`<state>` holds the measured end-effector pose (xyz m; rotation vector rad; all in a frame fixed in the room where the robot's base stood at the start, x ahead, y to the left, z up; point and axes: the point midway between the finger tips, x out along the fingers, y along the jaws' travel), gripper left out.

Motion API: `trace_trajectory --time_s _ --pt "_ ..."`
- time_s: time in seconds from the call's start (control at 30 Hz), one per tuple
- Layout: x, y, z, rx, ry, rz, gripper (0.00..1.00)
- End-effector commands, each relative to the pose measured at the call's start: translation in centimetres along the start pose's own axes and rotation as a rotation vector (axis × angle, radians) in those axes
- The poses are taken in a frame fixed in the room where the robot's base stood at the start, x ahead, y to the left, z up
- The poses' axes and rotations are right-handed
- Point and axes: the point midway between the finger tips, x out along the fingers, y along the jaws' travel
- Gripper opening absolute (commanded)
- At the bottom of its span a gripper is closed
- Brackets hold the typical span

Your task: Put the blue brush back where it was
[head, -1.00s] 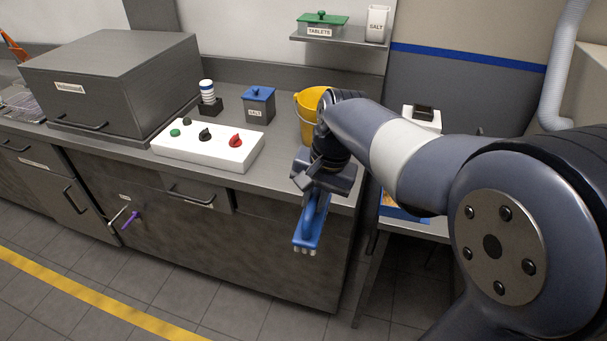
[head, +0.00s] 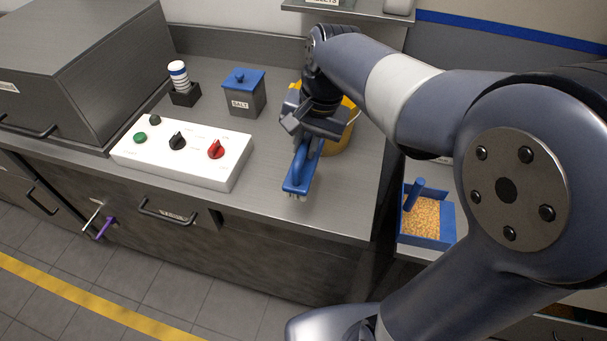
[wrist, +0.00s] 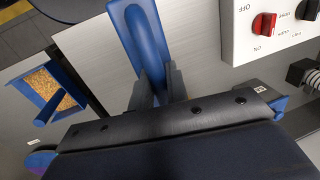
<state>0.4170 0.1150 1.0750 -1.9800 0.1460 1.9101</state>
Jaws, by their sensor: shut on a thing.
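The blue brush (head: 299,178) hangs from my gripper (head: 309,140), bristles facing down, over the front part of the steel counter in the head view. I cannot tell whether the bristles touch the counter. In the wrist view my gripper (wrist: 157,85) is shut on the handle of the brush (wrist: 143,35). A yellow bucket (head: 345,135) stands on the counter right behind my gripper and is partly hidden by it.
A white control panel (head: 190,170) with knobs lies left of the brush. A blue-lidded salt box (head: 243,101) stands behind. A blue tray of crumbs (head: 440,240) sits lower right, beyond the counter edge. Bare counter (head: 255,190) lies between panel and brush.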

Motion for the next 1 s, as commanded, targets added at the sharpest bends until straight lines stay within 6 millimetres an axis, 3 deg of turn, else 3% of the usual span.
trace_trajectory --time_s 0.2,0.6,1.0 --pt "4.1 0.9 0.1 0.0 -0.005 0.003 0.0" --pt "8.6 1.8 0.1 0.001 -0.004 0.002 0.0" --pt "9.2 1.9 0.1 0.0 -0.001 0.001 0.0"
